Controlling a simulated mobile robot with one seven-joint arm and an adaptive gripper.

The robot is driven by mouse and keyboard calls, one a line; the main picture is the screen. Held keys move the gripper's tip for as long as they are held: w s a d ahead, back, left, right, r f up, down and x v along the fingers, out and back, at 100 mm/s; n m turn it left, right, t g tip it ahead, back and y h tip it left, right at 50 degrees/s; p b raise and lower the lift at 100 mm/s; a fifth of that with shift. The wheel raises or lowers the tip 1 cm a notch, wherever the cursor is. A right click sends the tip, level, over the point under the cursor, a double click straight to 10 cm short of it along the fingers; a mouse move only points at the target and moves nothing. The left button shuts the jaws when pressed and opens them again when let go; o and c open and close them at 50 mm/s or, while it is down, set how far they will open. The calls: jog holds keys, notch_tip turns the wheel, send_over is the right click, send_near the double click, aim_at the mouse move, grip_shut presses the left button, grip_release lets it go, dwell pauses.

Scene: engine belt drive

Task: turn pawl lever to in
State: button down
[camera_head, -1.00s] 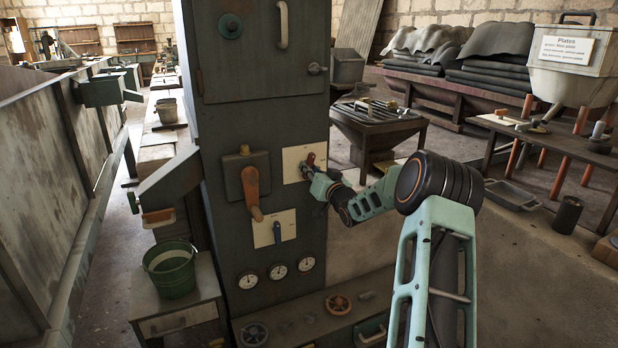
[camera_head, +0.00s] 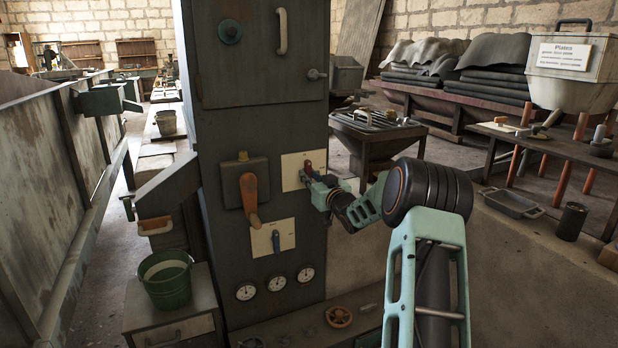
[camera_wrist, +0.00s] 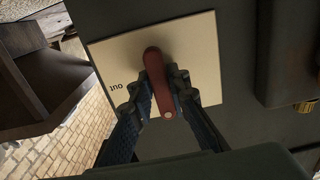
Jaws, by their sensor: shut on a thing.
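The pawl lever is a red, rounded handle (camera_wrist: 157,78) on a cream plate (camera_wrist: 206,45) in the wrist view. It stands nearly upright in that picture, its lower end towards me. The word "out" shows upside down on the plate, left of the lever; no "in" mark is visible. My gripper (camera_wrist: 163,92) is shut on the lever, one finger on each side. In the head view, the red lever (camera_head: 308,168) shows at my gripper (camera_head: 306,178), in front of the cream plate (camera_head: 291,171) on the dark cabinet. My fingers partly hide it there.
An orange-handled lever (camera_head: 250,202) sits left of the plate. A smaller plate with a blue lever (camera_head: 276,241) is below, above several gauges (camera_head: 276,284). A green bucket (camera_head: 167,281) stands on a side stand. A tool table (camera_head: 375,132) is behind my arm.

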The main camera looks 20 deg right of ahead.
jog(key=c, duration=1.9)
grip_release()
jog(key=s, duration=1.2)
jog(key=shift+d, duration=0.2)
jog(key=shift+r, duration=0.1)
